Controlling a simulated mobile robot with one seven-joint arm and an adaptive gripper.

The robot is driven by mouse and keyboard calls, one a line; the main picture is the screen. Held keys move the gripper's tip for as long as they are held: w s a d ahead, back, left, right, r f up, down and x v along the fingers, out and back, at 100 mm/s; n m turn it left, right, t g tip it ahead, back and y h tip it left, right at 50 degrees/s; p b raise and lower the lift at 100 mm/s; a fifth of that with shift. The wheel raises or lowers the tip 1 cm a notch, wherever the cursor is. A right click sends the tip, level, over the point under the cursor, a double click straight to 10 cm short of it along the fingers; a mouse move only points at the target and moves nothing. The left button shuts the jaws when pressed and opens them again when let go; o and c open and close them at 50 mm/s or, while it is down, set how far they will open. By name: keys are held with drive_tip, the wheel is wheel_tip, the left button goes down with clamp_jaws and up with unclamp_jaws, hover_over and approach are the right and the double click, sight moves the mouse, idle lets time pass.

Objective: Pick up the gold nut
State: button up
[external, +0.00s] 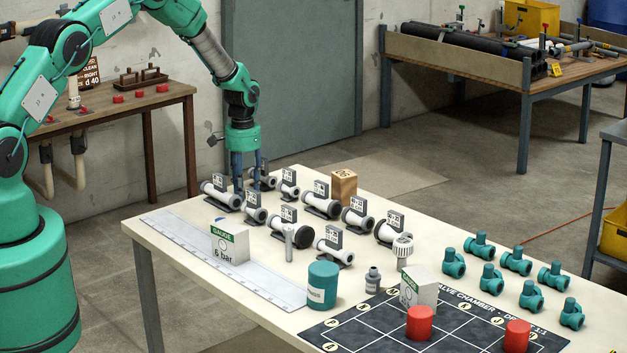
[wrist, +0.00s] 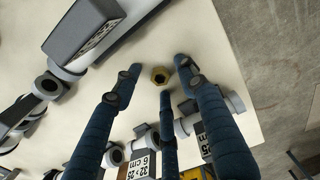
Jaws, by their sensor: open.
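The gold nut (wrist: 160,75) shows small in the wrist view, with a dark hole in its middle, on the pale table top near the edge. My gripper (wrist: 157,80) has blue fingers spread around it, with a gap between the nut and each fingertip in the picture. The nut looks free, and I cannot tell how far above it the fingertips are. In the external view my gripper (external: 250,183) points down at the far left part of the table (external: 160,255), among the pipe pieces. I cannot make out the nut there; fingers or fittings may hide it.
Pipe fittings with tags, such as a grey-white one (external: 321,203), stand close around my gripper. A wooden block (external: 343,186) is to the right. A gauge box (external: 230,244), a teal cylinder (external: 322,285) and several teal valves (external: 490,277) stand nearer.

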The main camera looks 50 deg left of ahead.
idle(0.4)
clamp_jaws()
drive_tip(key=shift+r, duration=0.15)
wheel_tip(320, 180, up, 10)
drive_tip(key=shift+p, duration=0.3)
idle(0.4)
idle(0.5)
